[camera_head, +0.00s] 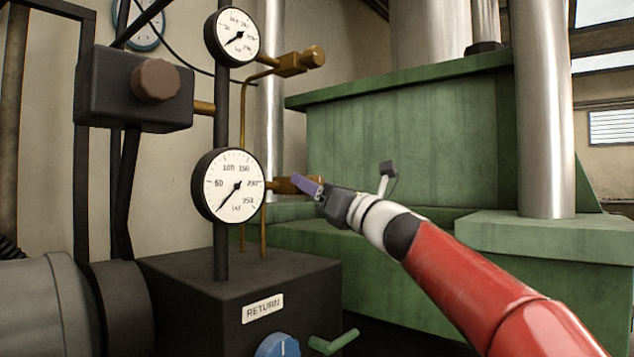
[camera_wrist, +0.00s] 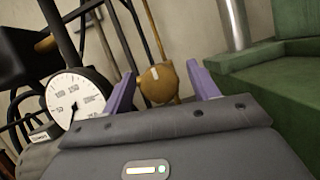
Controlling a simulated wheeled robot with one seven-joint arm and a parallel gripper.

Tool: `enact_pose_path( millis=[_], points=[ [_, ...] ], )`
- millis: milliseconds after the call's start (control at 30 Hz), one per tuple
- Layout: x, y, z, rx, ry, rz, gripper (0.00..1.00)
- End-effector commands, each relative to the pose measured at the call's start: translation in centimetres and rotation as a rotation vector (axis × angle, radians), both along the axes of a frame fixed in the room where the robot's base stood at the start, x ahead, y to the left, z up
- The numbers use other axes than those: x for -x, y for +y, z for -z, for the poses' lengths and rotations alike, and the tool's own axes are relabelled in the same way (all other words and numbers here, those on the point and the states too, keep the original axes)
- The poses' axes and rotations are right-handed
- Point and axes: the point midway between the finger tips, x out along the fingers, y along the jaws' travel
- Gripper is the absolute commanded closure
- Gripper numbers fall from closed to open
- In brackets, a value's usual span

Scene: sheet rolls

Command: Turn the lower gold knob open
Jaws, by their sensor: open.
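The lower gold knob (camera_wrist: 158,84) shows in the wrist view as a rounded brass piece between my two purple fingers. In the head view, its brass fitting (camera_head: 281,185) projects right from the lower gauge (camera_head: 228,186), and my gripper (camera_head: 308,187) hides the knob's end. My gripper also shows in the wrist view (camera_wrist: 163,84); it is open, with a finger on each side of the knob and gaps between. The gripper points at the knob from the right. I cannot tell whether the fingertips reach past the knob's face.
An upper gold knob (camera_head: 313,57) sits by the upper gauge (camera_head: 232,37). A black box with a brown knob (camera_head: 156,81) is at left. Below is a dark block labelled RETURN (camera_head: 263,308), with a blue knob (camera_head: 279,346) and green lever (camera_head: 333,342). A green press (camera_head: 405,150) stands behind.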

Motion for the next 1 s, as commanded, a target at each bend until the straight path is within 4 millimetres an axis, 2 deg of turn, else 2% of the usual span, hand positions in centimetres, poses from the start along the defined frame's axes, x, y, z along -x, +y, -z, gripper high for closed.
enact_pose_path(
  millis=[200,533,1000],
  points=[
    [-0.01,0.02,0.05,0.001,-0.001,0.000,0.42],
    [0.00,0.01,0.04,0.001,-0.001,0.000,0.85],
    [-0.05,0.02,0.12,0.075,-0.095,0.000,0.85]
  ],
)
